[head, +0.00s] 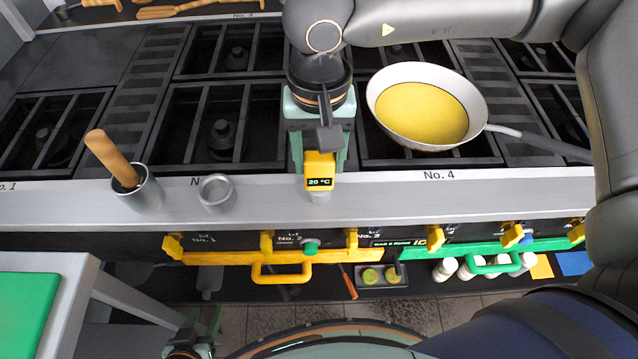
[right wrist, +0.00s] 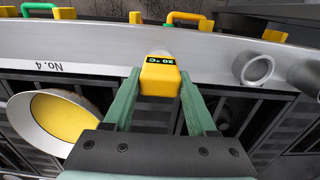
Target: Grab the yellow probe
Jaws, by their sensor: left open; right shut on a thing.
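The yellow probe (head: 320,166) has a small dark display reading 20 °C. It is upright at the front metal ledge of the stove, with a short grey cylindrical part (head: 319,197) just below it. My right gripper (head: 318,168) reaches down from above, and its green fingers are shut on the probe's yellow body. In the right wrist view the probe (right wrist: 160,77) sits between the two fingertips (right wrist: 160,85). Whether its lower end is still in a holder is hidden. My left gripper (head: 202,322) is low at the bottom left, open and empty, away from the probe.
A white pan (head: 387,121) with yellow liquid stands on the burners to the right. A metal cup (head: 150,196) with a wooden-handled tool and an empty metal ring (head: 215,192) are on the ledge to the left.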

